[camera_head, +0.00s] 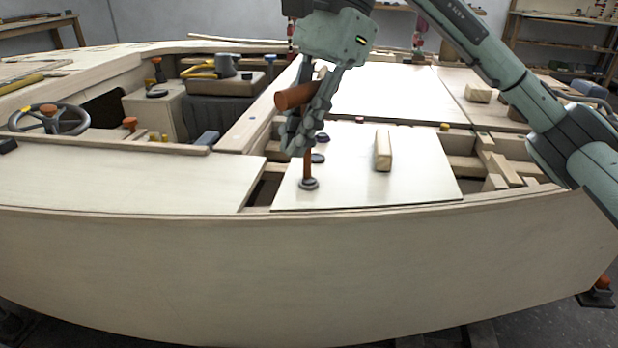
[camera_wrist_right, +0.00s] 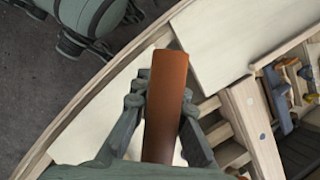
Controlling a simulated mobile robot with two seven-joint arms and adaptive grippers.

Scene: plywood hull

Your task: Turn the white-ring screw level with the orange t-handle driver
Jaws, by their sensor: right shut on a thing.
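The orange t-handle driver (camera_head: 296,96) is in my right gripper (camera_head: 300,140), its handle tilted and its shaft pointing down to the panel. In the right wrist view the handle (camera_wrist_right: 166,95) lies between the two fingers of my right gripper (camera_wrist_right: 162,108). The shaft's lower end meets a dark round screw head (camera_head: 309,184) near the front edge of the plywood panel (camera_head: 420,175). Whether the tip is seated, and whether this screw has a white ring, I cannot tell. My left gripper is not in view.
Two more dark round heads (camera_head: 318,158) (camera_head: 322,138) sit behind the driver on the panel. A wooden block (camera_head: 383,150) stands to the right. A steering wheel (camera_head: 49,119) is at the left. An open gap with wooden ribs (camera_head: 500,165) lies right of the panel.

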